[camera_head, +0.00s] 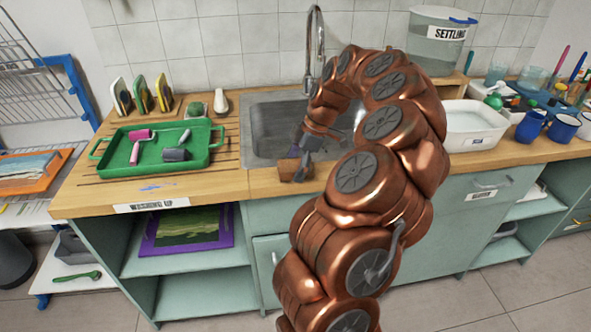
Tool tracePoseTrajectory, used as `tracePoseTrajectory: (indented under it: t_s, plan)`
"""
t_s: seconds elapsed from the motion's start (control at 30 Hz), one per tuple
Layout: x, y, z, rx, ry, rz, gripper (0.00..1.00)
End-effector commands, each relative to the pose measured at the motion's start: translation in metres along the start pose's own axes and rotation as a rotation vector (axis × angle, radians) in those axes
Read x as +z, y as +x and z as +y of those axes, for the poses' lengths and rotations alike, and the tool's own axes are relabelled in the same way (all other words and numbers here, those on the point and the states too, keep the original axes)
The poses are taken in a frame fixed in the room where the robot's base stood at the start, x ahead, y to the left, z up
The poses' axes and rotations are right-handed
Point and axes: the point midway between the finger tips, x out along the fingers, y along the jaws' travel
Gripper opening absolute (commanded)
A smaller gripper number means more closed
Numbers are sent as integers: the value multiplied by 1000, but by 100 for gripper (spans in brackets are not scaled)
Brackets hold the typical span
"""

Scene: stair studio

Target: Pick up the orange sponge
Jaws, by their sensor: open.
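My gripper (305,153) points down at the front rim of the sink, left of my arm's copper links. It is small in view, and its jaws are open. A brownish-orange block (289,171) is right at the fingertips, by the counter's front edge. It may be the orange sponge, but I cannot tell for sure, nor whether the fingers touch it. Part of it is hidden by the gripper. Several thin pads or sponges (141,94) in green, yellow and tan stand upright in a wooden rack at the back left, well away from the gripper.
A green tray (103,158) with paint rollers lies left of the sink (262,125). A white basin (474,125), blue mugs (531,125) and a clear settling tank (437,50) stand on the right. The faucet (309,45) rises behind the sink. Bare counter (225,178) lies front left.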

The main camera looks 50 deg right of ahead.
Motion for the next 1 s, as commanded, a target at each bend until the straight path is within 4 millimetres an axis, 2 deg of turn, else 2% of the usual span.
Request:
tracePoseTrajectory:
  t_s: [0.97,1.0]
  plan:
    - [1,4,0,-1,0,0,96]
    - [1,4,0,-1,0,0,92]
